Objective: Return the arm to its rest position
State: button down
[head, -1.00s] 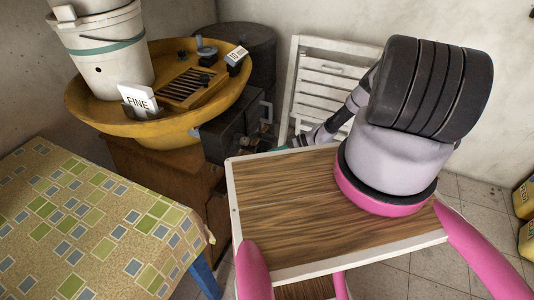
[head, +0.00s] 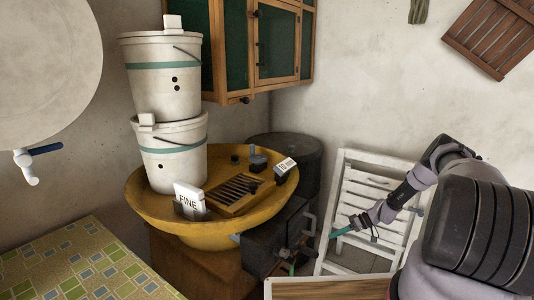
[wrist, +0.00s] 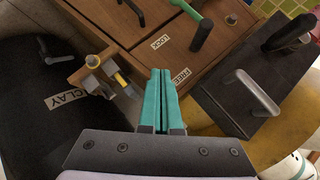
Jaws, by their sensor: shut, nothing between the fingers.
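My gripper (head: 342,232) shows in the head view at the end of my arm, in front of the white slatted chair and to the right of the yellow basin. In the wrist view its teal fingers (wrist: 161,76) are pressed together with nothing between them. They are above a wooden cabinet (wrist: 130,45) with LOCK and FREE labels. They appear apart from everything around them, though the gap to the cabinet is hard to judge.
The yellow basin (head: 225,226) carries stacked white buckets (head: 162,75) and a FINE sign (head: 188,203). A dark box with a metal handle (wrist: 252,93) is right of the fingers. A black drum labelled CLAY (wrist: 35,95) is left. A patterned table (head: 75,265) stands front left.

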jog(key=w+r+g+h, duration=0.1)
jog(key=w+r+h, duration=0.1)
jog(key=r, duration=0.9)
jog(key=w+r+h, duration=0.1)
jog(key=r+h, duration=0.1)
jog(key=r, duration=0.9)
jog(key=s+a+r+m+t+h, duration=0.15)
jog(key=s+r, duration=0.25)
jog(key=r, duration=0.8)
jog(key=s+a+r+m+h, duration=0.1)
jog(key=s+r+m+h, duration=0.15)
jog(key=r, duration=0.95)
jog(key=s+a+r+m+t+h, duration=0.1)
jog(key=s+a+r+m+t, duration=0.15)
jog(key=s+r, duration=1.05)
jog(key=s+r+m+t, duration=0.1)
jog(key=s+r+m, duration=0.1)
jog(key=s, duration=0.6)
jog(key=s+r+m+t, duration=0.2)
jog(key=s, duration=0.7)
jog(key=shift+a+r+t+h, duration=0.2)
jog(key=shift+r+t+h, duration=0.1)
jog(key=shift+r, duration=0.05)
